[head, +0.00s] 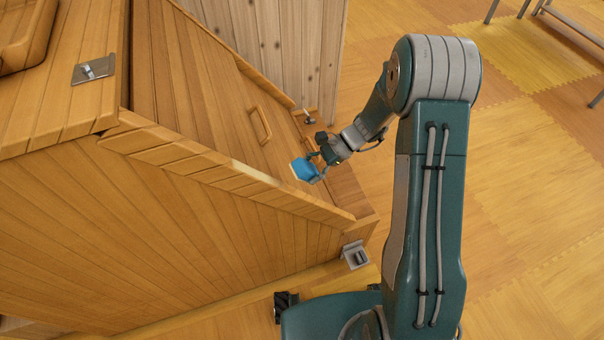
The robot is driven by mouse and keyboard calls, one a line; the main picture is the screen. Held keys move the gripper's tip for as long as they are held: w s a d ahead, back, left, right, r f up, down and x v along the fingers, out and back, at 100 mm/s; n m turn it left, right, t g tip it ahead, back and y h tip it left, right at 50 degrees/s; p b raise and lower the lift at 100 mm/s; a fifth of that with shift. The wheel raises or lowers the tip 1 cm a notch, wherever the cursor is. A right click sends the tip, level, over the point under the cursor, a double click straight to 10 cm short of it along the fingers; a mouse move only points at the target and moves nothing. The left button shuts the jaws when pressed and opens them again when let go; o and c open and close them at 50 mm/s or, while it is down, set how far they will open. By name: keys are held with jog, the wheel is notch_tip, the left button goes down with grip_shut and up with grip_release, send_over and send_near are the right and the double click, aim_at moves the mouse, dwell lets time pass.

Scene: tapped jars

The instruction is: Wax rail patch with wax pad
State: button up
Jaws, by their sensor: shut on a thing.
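The wax pad (304,170) is blue with a pale underside. My gripper (318,161) is shut on it and holds it above the far side of the sloping wooden rail. The rail patch (254,172) is a paler strip along the rail's top, left of the pad. The pad looks apart from the patch, though its height over the wood is hard to judge.
The wooden rail (315,207) slopes down to the right. A wooden handle (261,125) is on the planked panel behind it. A metal latch plate (93,69) lies at the upper left. A grey bracket (355,255) is near the rail's lower end.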

aim_at(313, 168)
jog(key=shift+d+r, duration=0.15)
jog(key=shift+d, duration=0.1)
jog(key=shift+w, duration=0.1)
jog(key=shift+v, duration=1.45)
jog(key=shift+a, duration=0.1)
dwell(0.5)
jog(key=shift+d+f+x, duration=0.1)
jog(key=shift+f+x, duration=0.05)
jog(key=shift+x, duration=1)
jog(key=shift+d+f+x, duration=0.15)
jog(key=shift+f+x, duration=0.05)
jog(key=shift+x, duration=0.95)
jog(key=shift+d+f+x, duration=0.1)
jog(key=shift+f+x, duration=0.05)
jog(key=shift+x, duration=1)
jog(key=shift+x, duration=0.9)
